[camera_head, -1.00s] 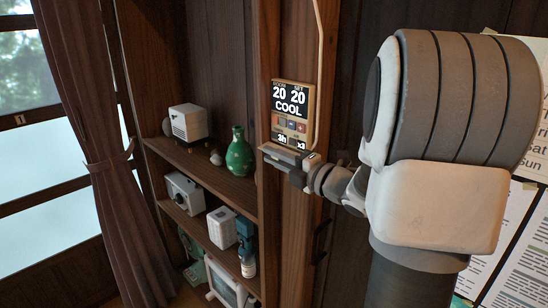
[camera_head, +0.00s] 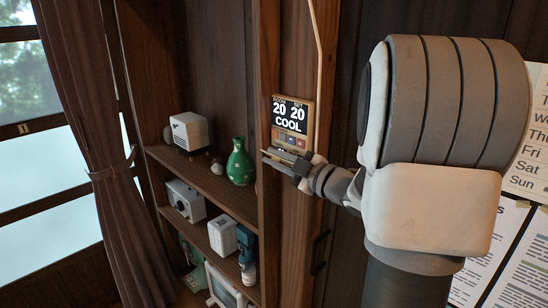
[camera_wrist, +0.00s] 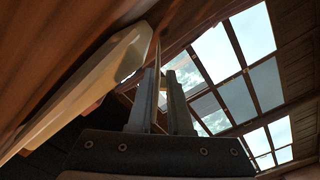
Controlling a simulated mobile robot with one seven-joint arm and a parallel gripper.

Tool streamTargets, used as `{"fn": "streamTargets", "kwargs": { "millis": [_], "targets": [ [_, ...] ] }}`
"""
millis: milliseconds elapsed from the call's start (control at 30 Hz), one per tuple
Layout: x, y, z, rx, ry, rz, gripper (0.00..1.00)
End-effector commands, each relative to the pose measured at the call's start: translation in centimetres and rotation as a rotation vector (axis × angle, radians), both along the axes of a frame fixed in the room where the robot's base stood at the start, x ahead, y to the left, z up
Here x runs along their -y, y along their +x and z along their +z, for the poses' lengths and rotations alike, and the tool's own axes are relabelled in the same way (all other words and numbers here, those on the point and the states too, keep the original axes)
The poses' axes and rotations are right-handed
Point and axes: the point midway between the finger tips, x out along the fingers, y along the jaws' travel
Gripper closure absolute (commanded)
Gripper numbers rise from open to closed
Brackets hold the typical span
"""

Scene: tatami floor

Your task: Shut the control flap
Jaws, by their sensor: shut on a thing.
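The control panel (camera_head: 292,120) is a tan-framed wall unit on the wooden post, with a dark display reading 20, 20 and COOL above a row of small buttons. Its flap (camera_head: 279,157) juts out at the lower edge, seen nearly edge-on, standing open. My gripper (camera_head: 290,163) is at the flap, just below the buttons, and hides part of it and the panel's bottom row. In the wrist view, my gripper (camera_wrist: 160,75) has its two fingers either side of the thin flap (camera_wrist: 156,50), shut on it. The pale panel body (camera_wrist: 95,85) fills the left there.
Shelves left of the post hold a green vase (camera_head: 240,163), a white box-shaped device (camera_head: 189,131) and other small items. A curtain (camera_head: 100,150) hangs by the window. Papers (camera_head: 490,245) are on the wall at right. A thin pale conduit (camera_head: 318,60) runs above the panel.

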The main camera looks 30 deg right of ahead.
Motion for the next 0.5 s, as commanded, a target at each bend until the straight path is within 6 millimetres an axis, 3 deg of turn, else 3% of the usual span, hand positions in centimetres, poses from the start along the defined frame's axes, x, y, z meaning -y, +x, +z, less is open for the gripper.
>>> {"fn": "streamTargets", "kwargs": {
  "millis": [500],
  "targets": [
    [0.97, 0.32, 1.13, -0.127, 0.346, -0.002, 1.0]
  ]
}}
